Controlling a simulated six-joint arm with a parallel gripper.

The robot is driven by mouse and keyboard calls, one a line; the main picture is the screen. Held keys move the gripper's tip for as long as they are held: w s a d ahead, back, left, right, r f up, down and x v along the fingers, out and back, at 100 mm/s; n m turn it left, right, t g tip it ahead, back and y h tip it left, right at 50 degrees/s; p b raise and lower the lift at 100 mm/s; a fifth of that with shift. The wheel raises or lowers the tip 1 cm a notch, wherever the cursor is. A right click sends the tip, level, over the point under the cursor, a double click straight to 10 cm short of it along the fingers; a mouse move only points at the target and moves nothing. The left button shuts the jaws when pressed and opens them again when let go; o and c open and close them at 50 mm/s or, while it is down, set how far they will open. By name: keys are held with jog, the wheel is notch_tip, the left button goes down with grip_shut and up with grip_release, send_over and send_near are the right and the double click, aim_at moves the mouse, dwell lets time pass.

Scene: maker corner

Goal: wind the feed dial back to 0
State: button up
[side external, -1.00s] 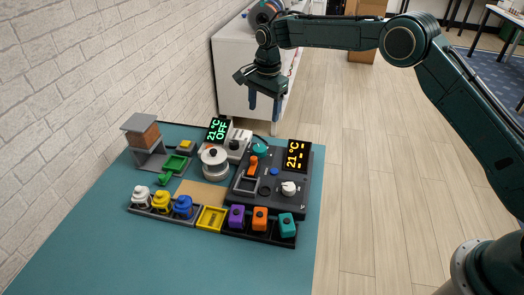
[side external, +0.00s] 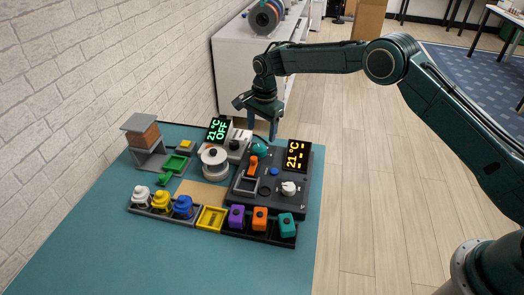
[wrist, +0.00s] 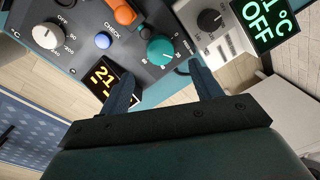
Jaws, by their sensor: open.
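A teal dial (side external: 261,150), which I take for the feed dial, sits at the far end of the dark control panel (side external: 240,198). In the wrist view the teal dial (wrist: 160,52) has a small white scale around it, too small to read surely. My gripper (side external: 262,133) is above the dial in the side view, fingers pointing down. In the wrist view my gripper (wrist: 162,70) is open and empty, its fingers on either side of the dial and apparently not touching it. In the side view a finger partly overlaps the dial area.
The panel also carries an orange handle (wrist: 123,12), a blue button (wrist: 102,41), a white dial (wrist: 46,36) and a 21 °C display (wrist: 108,82). A grey box with a black dial (wrist: 210,20) and an OFF display (wrist: 266,20) stands close beside it. Colored blocks (side external: 259,218) line the front.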

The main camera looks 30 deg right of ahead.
aim_at(260, 148)
jog(key=shift+w+a+f, duration=0.1)
jog(key=shift+f, duration=1.65)
jog(key=shift+w+f, duration=0.1)
jog(key=shift+f, duration=1.65)
jog(key=c, duration=1)
